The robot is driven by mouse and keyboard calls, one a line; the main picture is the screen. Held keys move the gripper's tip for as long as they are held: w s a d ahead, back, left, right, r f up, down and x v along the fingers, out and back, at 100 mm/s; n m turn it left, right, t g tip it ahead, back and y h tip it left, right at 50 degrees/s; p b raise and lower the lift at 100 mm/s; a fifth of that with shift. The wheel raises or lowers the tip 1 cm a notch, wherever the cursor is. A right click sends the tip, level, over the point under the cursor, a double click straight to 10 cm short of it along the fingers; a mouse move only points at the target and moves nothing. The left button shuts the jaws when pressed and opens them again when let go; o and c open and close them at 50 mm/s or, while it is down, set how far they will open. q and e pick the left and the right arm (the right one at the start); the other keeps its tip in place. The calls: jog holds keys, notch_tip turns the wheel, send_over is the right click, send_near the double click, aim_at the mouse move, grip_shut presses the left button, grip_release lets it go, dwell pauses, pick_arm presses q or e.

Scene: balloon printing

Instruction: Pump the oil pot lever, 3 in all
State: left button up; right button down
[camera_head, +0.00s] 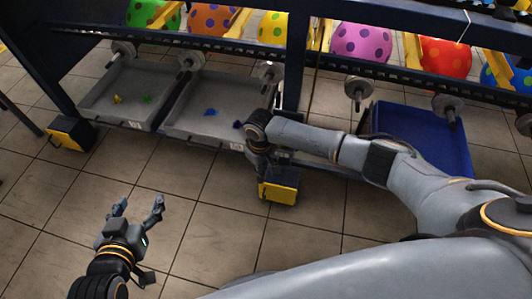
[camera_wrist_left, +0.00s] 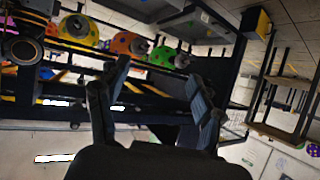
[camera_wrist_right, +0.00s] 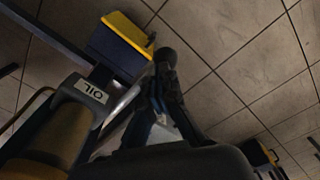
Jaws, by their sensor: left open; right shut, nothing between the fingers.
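The oil pot (camera_wrist_right: 58,130) shows at the lower left of the right wrist view, dark with dull yellow parts and a white OIL label. My right gripper (camera_wrist_right: 166,70) is shut and empty beside the pot. A dark rounded end at its fingertips may be the lever's knob; I cannot tell whether they touch. In the head view my right gripper (camera_head: 259,165) points down by the rack's middle post, and the pot is largely hidden there. My left gripper (camera_head: 138,205) is open and empty over the floor; it also shows in the left wrist view (camera_wrist_left: 157,77).
A yellow and black box (camera_head: 279,190) stands at the foot of the middle post, close to my right gripper. Grey trays (camera_head: 128,123) and a blue bin (camera_head: 455,150) lie under the rack. Several spotted balloons (camera_head: 360,42) sit behind it. The tiled floor in front is clear.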

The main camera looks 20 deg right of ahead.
jog(key=shift+r+p, duration=0.95)
jog(key=shift+p, duration=0.1)
notch_tip(320, 180, up, 3)
jog(key=p, duration=0.3)
jog(key=shift+f, duration=0.1)
pick_arm(q)
jog(key=s+a+f+g+y, duration=0.1)
jog(key=s+a+f+g, duration=0.2)
jog(key=s, duration=0.4)
jog(key=s+a+f+g+y, duration=0.1)
jog(key=s+a+f+g, duration=0.15)
jog(key=s+g, duration=0.35)
notch_tip(320, 180, down, 21)
jog(key=s+g+p, duration=0.1)
jog(key=s+p, duration=0.1)
jog(key=p, duration=0.4)
jog(key=shift+s+d, duration=0.2)
jog(key=shift+d, duration=0.25)
pick_arm(e)
jog(key=shift+r, duration=2.65)
